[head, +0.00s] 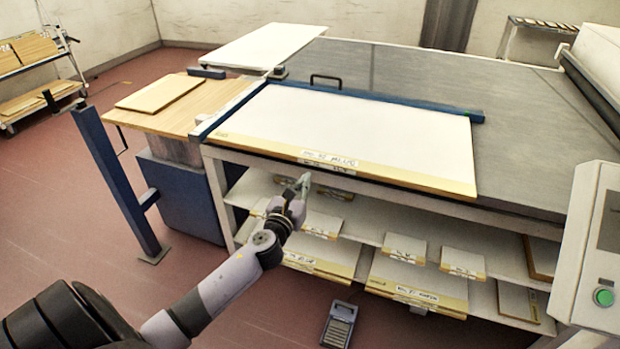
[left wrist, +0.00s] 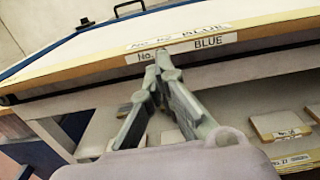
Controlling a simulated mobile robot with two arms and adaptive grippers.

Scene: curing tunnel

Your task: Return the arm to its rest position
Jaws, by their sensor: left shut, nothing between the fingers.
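My left arm reaches in from the lower left in the head view. Its gripper (head: 304,181) is in front of the table's front edge, just below the large white panel with a labelled wooden edge (head: 360,130). The left gripper is shut and empty. In the left wrist view the closed fingers (left wrist: 160,58) point at the front edge, near a label reading "BLUE" (left wrist: 208,42). I cannot tell whether the fingertips touch the edge. My right gripper is in neither view.
Shelves under the table hold several labelled boards (head: 420,285). A blue post (head: 115,180) stands at the left, near a wooden side table (head: 190,115). A control box with a green button (head: 603,297) is at the right. A small grey device (head: 339,325) lies on the floor.

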